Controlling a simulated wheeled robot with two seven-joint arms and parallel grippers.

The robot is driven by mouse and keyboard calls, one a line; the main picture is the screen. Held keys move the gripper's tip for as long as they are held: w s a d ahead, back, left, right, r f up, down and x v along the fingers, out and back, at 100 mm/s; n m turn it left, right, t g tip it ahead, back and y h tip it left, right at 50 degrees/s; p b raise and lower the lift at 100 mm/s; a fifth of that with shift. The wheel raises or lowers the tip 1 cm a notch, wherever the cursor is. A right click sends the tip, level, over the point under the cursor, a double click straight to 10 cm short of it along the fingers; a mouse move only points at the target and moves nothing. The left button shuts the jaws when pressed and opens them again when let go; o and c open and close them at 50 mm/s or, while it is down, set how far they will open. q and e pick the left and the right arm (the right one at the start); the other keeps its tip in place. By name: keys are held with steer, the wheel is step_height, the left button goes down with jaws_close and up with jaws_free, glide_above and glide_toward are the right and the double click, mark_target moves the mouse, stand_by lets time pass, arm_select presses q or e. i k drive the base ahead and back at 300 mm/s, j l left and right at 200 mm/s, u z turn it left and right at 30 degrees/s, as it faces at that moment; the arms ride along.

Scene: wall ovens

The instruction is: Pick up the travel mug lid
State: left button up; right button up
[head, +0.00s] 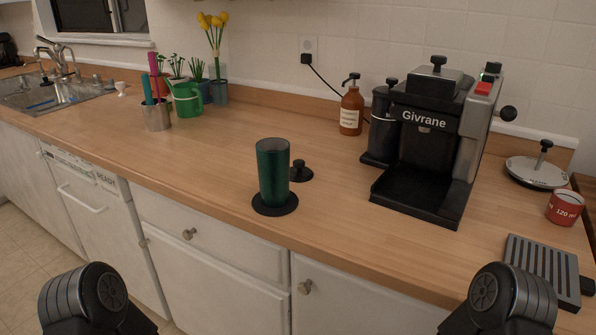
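A green travel mug (272,172) stands upright and open-topped on a round black coaster (283,208) near the counter's front edge. A small black disc with a knob (299,172), which looks like the travel mug lid, lies on the counter just behind and right of the mug. The mug hides part of its left side. Parts of my left and right arms show at the bottom corners, below the counter edge and well apart from the mug and lid. Neither gripper's fingers are in view.
A black coffee machine (428,140) stands right of the lid. A brown pump bottle (351,108) is behind. A red cup (565,207) and grey slotted plate (543,268) are at right. A utensil cup (156,115) and green watering can (187,99) stand left. Counter between is clear.

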mark_target(299, 173)
steer(key=i+j+z, duration=0.1)
steer(key=j, duration=0.8)
steer(key=i+j+z, duration=0.15)
steer(key=j, duration=0.8)
steer(key=i+j+z, duration=0.1)
steer(key=j, duration=0.85)
